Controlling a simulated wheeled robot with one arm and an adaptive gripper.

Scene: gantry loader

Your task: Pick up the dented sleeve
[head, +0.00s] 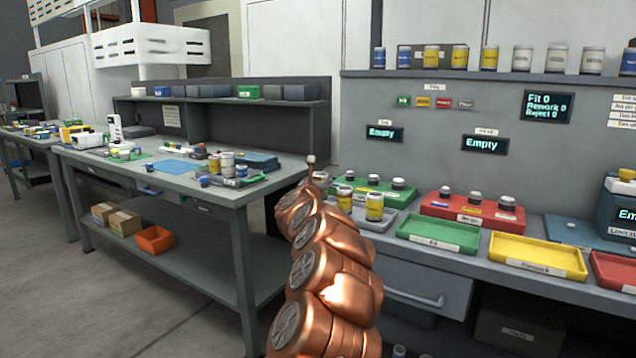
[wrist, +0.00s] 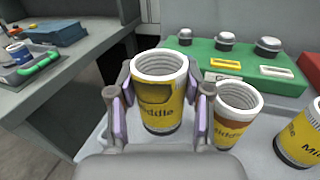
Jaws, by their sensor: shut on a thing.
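The dented sleeve (wrist: 160,105) is a yellow can-like cylinder with a white ribbed rim and a dark dent-like patch on its front wall above the partly readable word "Middle". In the wrist view my gripper (wrist: 160,92) has a purple-padded finger on each side of it and is shut on it. The sleeve looks upright; I cannot tell whether its base touches the tray. Two similar yellow sleeves stand to its right, a near one (wrist: 236,115) and one at the picture's edge (wrist: 302,135).
A grey tray (head: 382,224) holds the yellow sleeves. Behind it is a green block with dark-and-silver knobs (wrist: 228,62); a red one (head: 470,212) stands to the right. Green (head: 437,232) and yellow (head: 537,254) trays line the bench front. A cluttered workbench (head: 190,180) stands left.

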